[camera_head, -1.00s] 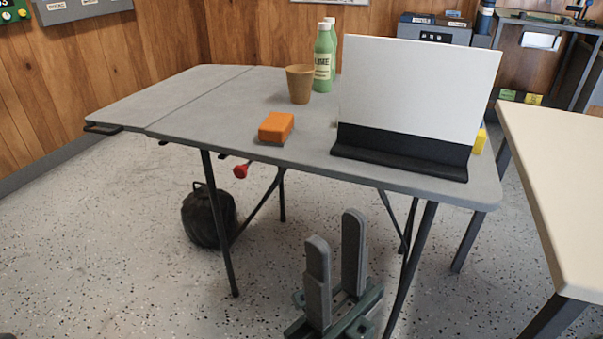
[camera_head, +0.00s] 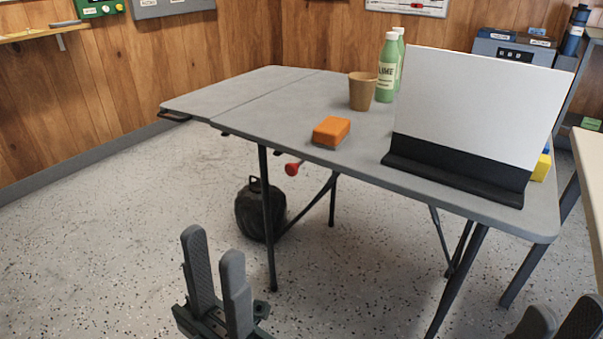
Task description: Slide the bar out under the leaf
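The grey folding table (camera_head: 310,93) has a leaf (camera_head: 225,96) at its left end, level with the top, with a seam between them. A dark handle (camera_head: 174,116) sticks out under the leaf's left corner. A red knob (camera_head: 293,168) shows below the front edge, right of the seam; I cannot tell whether it is the bar's end. My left gripper (camera_head: 217,272) is open and empty, low in front of the table, fingers up. My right gripper (camera_head: 556,322) is at the bottom right, cut off by the frame; its fingers stand apart.
On the table are an orange block (camera_head: 332,131), a brown cup (camera_head: 363,91), green bottles (camera_head: 387,70) and a white panel in a black stand (camera_head: 455,182). A black bag (camera_head: 262,208) lies beneath. A pale table (camera_head: 588,170) stands at right. Floor at left is clear.

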